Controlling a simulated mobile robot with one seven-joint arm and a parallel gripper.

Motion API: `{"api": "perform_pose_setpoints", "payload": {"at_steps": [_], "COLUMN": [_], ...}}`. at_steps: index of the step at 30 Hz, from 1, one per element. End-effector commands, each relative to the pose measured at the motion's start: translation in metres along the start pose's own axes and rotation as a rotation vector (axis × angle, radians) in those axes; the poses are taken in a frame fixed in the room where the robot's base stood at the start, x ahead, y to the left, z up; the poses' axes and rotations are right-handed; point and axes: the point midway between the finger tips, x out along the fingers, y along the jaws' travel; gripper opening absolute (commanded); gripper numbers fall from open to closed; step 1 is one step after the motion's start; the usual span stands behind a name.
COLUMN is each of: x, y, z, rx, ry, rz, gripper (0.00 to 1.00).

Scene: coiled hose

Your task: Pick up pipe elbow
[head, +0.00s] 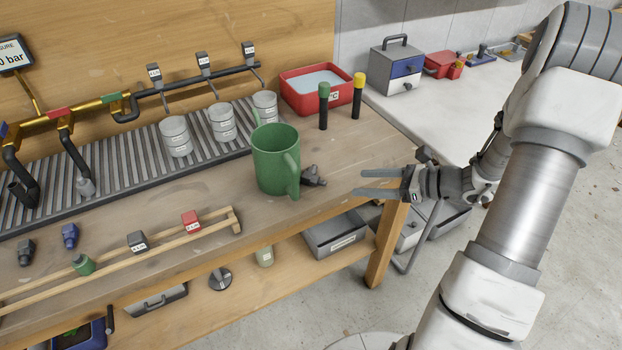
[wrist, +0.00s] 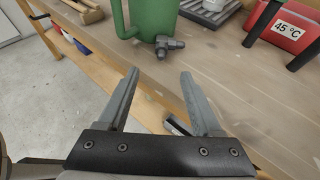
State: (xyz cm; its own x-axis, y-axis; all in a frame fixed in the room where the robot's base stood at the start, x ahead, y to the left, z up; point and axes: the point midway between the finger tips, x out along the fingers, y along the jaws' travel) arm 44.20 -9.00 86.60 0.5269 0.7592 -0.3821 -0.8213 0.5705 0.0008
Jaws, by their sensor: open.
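A dark grey pipe fitting, which looks like the pipe elbow (head: 313,177), lies on the wooden bench at the right foot of a large green mug (head: 276,160). In the head view the mug partly covers it. My gripper (head: 358,182) is open and empty, to the right of the elbow near the bench's right edge. In the wrist view the elbow is beyond the fingertips of my gripper (wrist: 159,73), roughly in line with the gap and apart from them.
A black-and-green rod (head: 323,106) and a black-and-yellow rod (head: 357,96) stand behind, by a red tub (head: 296,97). Several labelled cans stand on a ribbed rack (head: 115,150). Small fittings and a wooden rail (head: 150,246) lie at the left front. Bare bench surrounds the elbow's right side.

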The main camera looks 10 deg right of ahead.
Motion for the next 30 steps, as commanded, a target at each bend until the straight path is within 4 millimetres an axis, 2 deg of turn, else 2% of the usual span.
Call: {"api": "perform_pose_setpoints", "payload": {"at_steps": [3, 7, 17, 25, 30], "x": [0.029, 0.052, 0.074, 0.113, 0.119], "y": [0.001, 0.001, 0.0, -0.002, -0.003], "z": [-0.002, -0.001, 0.0, 0.0, 0.002], "rx": [0.0, -0.001, -0.001, -0.002, -0.001], "ry": [-0.001, 0.0, 0.0, 0.0, 0.0], "rz": [0.005, 0.005, 0.002, 0.004, 0.001], "gripper": [0.66, 0.66, 0.66, 0.66, 0.66]}}
